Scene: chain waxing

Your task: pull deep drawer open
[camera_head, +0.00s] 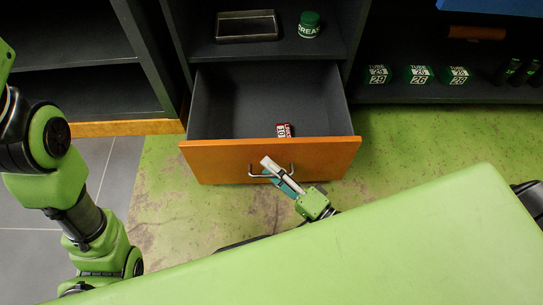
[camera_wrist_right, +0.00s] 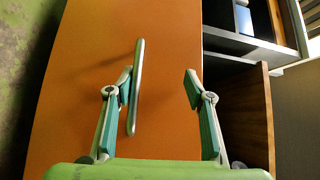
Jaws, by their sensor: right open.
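The deep drawer (camera_head: 212,158) has an orange front and dark grey inside. It stands pulled out from the dark cabinet, its inside showing from above. A metal bar handle (camera_head: 257,176) is on its front. My right gripper (camera_head: 273,170) is at the handle, fingers open. In the right wrist view the handle (camera_wrist_right: 136,85) lies between the spread fingers of my right gripper (camera_wrist_right: 158,82), close to the left finger, and the orange drawer front (camera_wrist_right: 80,70) fills the middle. Whether a finger touches the handle I cannot tell. My left gripper is not in view.
A small red-and-white box (camera_head: 284,130) lies in the drawer. A dark tray (camera_head: 247,26) and a green grease tin (camera_head: 309,25) stand on the shelf above. Several green tube boxes (camera_head: 418,75) sit on the right shelf. Green stained floor (camera_head: 410,140) is clear right of the drawer.

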